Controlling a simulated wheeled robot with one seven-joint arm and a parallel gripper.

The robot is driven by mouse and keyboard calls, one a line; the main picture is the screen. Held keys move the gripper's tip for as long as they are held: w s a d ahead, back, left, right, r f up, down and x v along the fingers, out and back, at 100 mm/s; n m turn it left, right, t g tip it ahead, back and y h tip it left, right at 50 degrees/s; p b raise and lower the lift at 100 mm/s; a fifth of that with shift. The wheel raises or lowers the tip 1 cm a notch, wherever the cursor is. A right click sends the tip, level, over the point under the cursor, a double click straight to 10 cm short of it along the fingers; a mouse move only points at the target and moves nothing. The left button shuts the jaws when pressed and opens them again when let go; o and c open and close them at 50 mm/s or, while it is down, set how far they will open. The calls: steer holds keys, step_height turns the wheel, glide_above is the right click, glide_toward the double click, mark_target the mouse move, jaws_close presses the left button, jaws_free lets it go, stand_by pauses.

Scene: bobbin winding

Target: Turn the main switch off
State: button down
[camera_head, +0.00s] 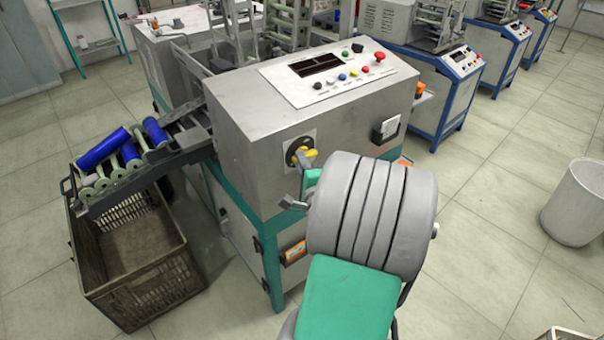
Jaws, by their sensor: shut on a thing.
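The main switch (297,151) is a black round dial with a yellow handle on a pale square plate. It is on the front face of the grey machine (250,125), below the sloping control panel. My gripper (307,162) is at the switch, with grey finger parts touching the yellow handle from below right. It is shut on that handle. My own thick grey wrist hides most of the gripper and the machine face to the right of the switch. The exact angle of the handle is hard to tell.
The control panel (283,83) carries coloured buttons and a red mushroom button (379,57). A brown crate (140,285) stands at left under a chute (130,183) with blue bobbins (104,149). A white bin (576,205) stands at right. Floor between bin and machine is clear.

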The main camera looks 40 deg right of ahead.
steer(key=shift+f+n+b, duration=0.15)
steer(key=shift+n+b, duration=0.45)
steer(key=shift+b, duration=0.25)
steer(key=shift+t, duration=0.3)
steer(key=c, duration=1.5)
jaws_free()
steer(key=shift+c, duration=0.2)
steer(key=shift+o, duration=0.7)
